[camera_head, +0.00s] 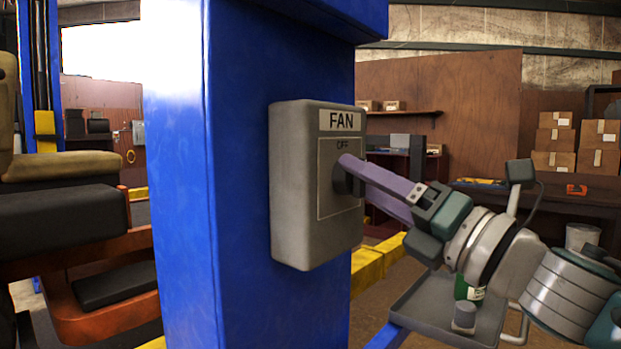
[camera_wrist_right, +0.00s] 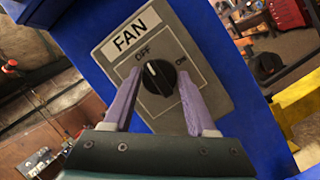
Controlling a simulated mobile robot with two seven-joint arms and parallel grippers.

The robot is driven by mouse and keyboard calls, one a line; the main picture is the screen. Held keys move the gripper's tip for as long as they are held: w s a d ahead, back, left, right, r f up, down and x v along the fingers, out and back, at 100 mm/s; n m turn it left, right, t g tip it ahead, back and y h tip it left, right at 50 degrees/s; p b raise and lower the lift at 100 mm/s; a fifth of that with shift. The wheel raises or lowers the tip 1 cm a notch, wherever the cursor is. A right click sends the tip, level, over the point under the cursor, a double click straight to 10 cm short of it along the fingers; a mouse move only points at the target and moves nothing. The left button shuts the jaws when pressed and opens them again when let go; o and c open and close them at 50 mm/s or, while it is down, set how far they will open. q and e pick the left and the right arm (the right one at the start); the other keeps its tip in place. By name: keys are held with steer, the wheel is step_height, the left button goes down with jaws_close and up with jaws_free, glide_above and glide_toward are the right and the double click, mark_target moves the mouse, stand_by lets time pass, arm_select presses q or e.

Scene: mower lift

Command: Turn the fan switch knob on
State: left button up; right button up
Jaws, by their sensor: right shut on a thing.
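The grey fan switch box (camera_head: 300,190) is mounted on a blue post and is labelled FAN and OFF. In the right wrist view its face (camera_wrist_right: 178,30) shows OFF above the knob and ON to the right. The round black fan switch knob (camera_wrist_right: 158,78) has a white mark that points toward OFF. My right gripper (camera_head: 350,168) reaches the box from the right, with its purple fingers on either side of the knob (camera_wrist_right: 160,74), shut on it. In the head view the fingers largely hide the knob. My left gripper is not in view.
The blue post (camera_head: 180,200) fills the middle left. A grey tray (camera_head: 440,310) sits below my right arm. Cardboard boxes (camera_head: 555,140) and a workbench are at the back right.

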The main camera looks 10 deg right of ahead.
steer(key=shift+s+a+r+m+g+h+p, duration=0.15)
steer(key=shift+m+g+h+p, duration=0.55)
steer(key=shift+m+p, duration=2.35)
steer(key=shift+w+d+r+m+g+h+p, duration=0.1)
steer(key=shift+m+g+h+p, duration=0.55)
steer(key=shift+m+p, duration=2.4)
steer(key=shift+s+a+r+m+g+h+p, duration=0.2)
steer(key=shift+m+h+p, duration=0.85)
steer(key=shift+m+p, duration=2)
steer(key=shift+w+d+f+m, duration=0.1)
steer(key=shift+m, duration=0.15)
steer(key=o, duration=1.4)
steer(key=shift+c, duration=0.2)
